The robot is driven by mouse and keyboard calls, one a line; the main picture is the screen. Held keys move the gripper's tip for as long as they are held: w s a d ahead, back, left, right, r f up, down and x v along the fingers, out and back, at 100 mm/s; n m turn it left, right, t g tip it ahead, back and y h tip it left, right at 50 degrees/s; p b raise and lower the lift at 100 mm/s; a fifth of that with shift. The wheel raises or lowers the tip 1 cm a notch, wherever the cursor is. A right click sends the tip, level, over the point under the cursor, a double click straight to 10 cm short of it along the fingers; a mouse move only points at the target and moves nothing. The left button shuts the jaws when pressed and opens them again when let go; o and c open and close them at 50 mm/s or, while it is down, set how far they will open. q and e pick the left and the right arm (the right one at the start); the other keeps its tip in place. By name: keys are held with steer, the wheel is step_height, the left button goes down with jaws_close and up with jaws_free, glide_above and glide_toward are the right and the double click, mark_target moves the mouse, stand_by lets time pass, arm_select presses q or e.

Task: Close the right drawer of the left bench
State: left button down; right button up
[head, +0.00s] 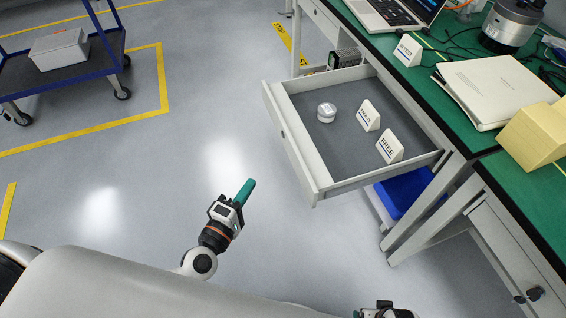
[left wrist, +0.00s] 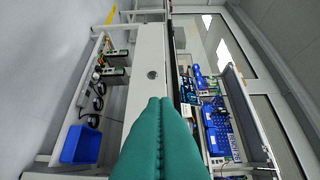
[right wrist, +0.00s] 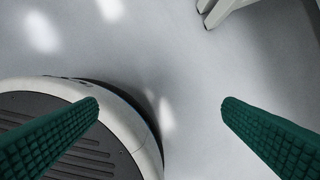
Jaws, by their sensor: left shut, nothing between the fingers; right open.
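The light grey drawer (head: 291,150) stands pulled out from the green-topped left bench (head: 416,86). Its front panel faces my side and has a small round lock; the panel also shows in the left wrist view (left wrist: 150,48). My left gripper (head: 248,188) is shut and empty, to the left of the drawer front and apart from it. In the left wrist view, its green fingers (left wrist: 160,101) meet and point toward the panel. My right gripper (right wrist: 161,104) is open and empty, over bare floor and my base; in the head view its fingers are out of frame.
The drawer holds a small white jar (head: 326,112) and two white signs (head: 368,115), (head: 390,146). A blue bin (head: 404,192) sits below the bench. Another bench drawer (head: 510,248) is at lower right. A blue cart (head: 66,70) stands far left. Floor left of the drawer is clear.

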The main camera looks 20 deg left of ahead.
arm_select(q)
steer(key=p, duration=0.1)
glide_toward(289, 142)
steer(key=w+a, duration=0.2)
steer(key=w, duration=0.1)
steer(key=w+d, duration=0.2)
steer(key=shift+d+r, duration=0.15)
steer(key=shift+d, duration=0.1)
steer(key=shift+w+d, duration=0.25)
steer(key=shift+d, duration=0.15)
arm_select(e)
steer(key=f, duration=0.1)
steer(key=s+f, duration=0.1)
steer(key=shift+s+d+f, duration=0.1)
steer(key=shift+s+f, duration=0.05)
steer(key=shift+f, duration=0.2)
